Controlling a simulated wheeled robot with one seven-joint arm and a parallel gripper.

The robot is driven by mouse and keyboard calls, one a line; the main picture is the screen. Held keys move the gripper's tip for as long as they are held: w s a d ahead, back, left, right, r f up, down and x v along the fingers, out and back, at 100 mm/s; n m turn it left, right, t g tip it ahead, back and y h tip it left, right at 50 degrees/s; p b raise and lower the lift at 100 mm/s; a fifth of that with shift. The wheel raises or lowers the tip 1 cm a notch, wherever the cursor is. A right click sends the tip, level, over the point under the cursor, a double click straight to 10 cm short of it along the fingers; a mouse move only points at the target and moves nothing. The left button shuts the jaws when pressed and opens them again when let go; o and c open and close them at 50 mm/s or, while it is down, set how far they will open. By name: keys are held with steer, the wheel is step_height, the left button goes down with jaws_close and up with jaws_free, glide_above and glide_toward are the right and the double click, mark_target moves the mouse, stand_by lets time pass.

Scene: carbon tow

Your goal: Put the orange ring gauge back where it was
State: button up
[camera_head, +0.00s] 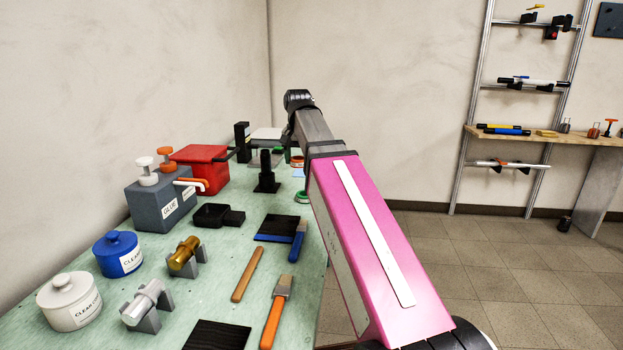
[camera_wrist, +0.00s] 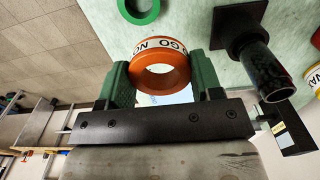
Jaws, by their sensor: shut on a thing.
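The orange ring gauge (camera_wrist: 160,77), with a white band lettered "NO GO", is between the green fingers of my gripper (camera_wrist: 163,82) in the wrist view. My gripper is shut on it. Part of a pale blue-white patch (camera_wrist: 183,96) shows behind the ring. In the head view, an orange ring edge (camera_head: 297,160) shows beside my arm, above a pale blue patch (camera_head: 298,173). My arm hides most of the gripper there. Whether the ring touches the bench cannot be told.
A green ring (camera_wrist: 139,8) lies close by, also seen in the head view (camera_head: 303,197). A black post on a square base (camera_wrist: 257,62) stands right of the gripper in the wrist view. A red box (camera_head: 199,168) and several tools crowd the bench (camera_head: 225,262).

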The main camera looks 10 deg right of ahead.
steer(key=w+d+f, duration=0.2)
steer(key=w, duration=0.1)
steer(key=w+d+f, duration=0.2)
steer(key=w, duration=0.1)
steer(key=w+d+f, duration=0.2)
steer(key=shift+w+d+f, duration=0.25)
steer(key=shift+w+d, duration=0.1)
steer(key=shift+w, duration=0.05)
steer(key=shift+f, duration=2.1)
steer(key=shift+f, duration=0.15)
steer(key=o, duration=1)
steer(key=shift+o, duration=0.2)
step_height(320, 180, up, 12)
steer(key=shift+r, duration=0.2)
